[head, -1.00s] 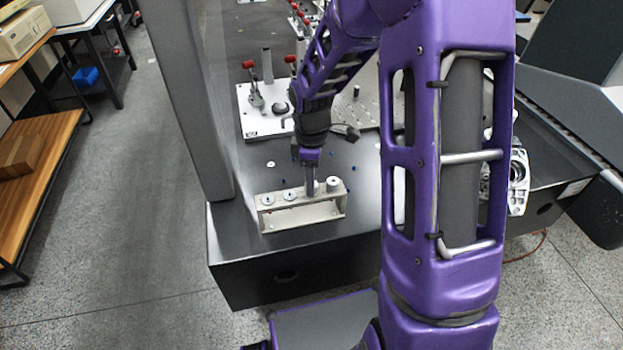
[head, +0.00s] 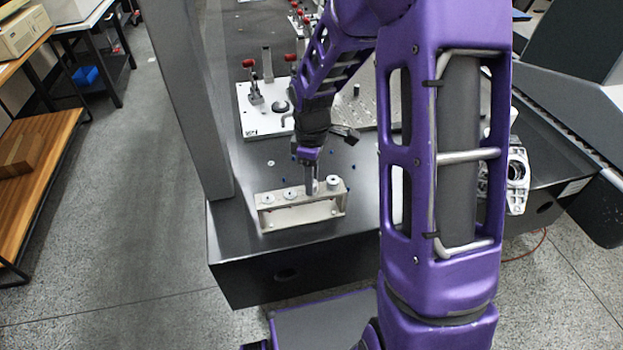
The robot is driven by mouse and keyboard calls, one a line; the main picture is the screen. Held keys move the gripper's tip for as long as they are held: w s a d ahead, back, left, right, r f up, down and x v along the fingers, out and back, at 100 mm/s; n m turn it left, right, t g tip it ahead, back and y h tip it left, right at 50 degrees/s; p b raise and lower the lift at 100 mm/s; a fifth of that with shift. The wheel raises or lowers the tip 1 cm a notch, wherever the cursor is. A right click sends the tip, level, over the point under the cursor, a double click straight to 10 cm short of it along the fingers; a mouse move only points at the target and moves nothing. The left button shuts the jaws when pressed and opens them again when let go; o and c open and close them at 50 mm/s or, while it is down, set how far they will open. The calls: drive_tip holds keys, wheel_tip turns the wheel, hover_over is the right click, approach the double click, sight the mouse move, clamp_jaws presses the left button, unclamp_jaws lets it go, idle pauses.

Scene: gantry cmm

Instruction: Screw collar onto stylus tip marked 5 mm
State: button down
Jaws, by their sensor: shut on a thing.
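A pale metal rack (head: 288,221) stands near the front edge of the dark table, with a flat top and an open front. Round pale pieces sit along its top: a left one (head: 268,198), a middle-left one (head: 291,194) and a right one (head: 333,183). My gripper (head: 313,188) points down at the rack top, between the middle-left and right pieces. It is shut on a small part, apparently the collar, which the fingers mostly hide. I cannot read the size marks, see the stylus tip under the gripper, or tell whether the threads are engaged.
A white fixture plate (head: 258,121) with red-handled clamps (head: 248,64) stands behind the rack. Small blue bits lie on the dark table (head: 236,222). A grey column (head: 188,110) rises at the left. A metal casting (head: 517,180) sits at the right.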

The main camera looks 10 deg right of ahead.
drive_tip(key=m, duration=0.3)
drive_tip(key=shift+m, duration=0.3)
drive_tip(key=shift+f+m+b, duration=0.1)
drive_tip(key=shift+m+b, duration=0.2)
drive_tip(key=shift+m, duration=0.8)
drive_tip(key=m, duration=0.3)
drive_tip(key=m, duration=0.3)
drive_tip(key=shift+m, duration=1.1)
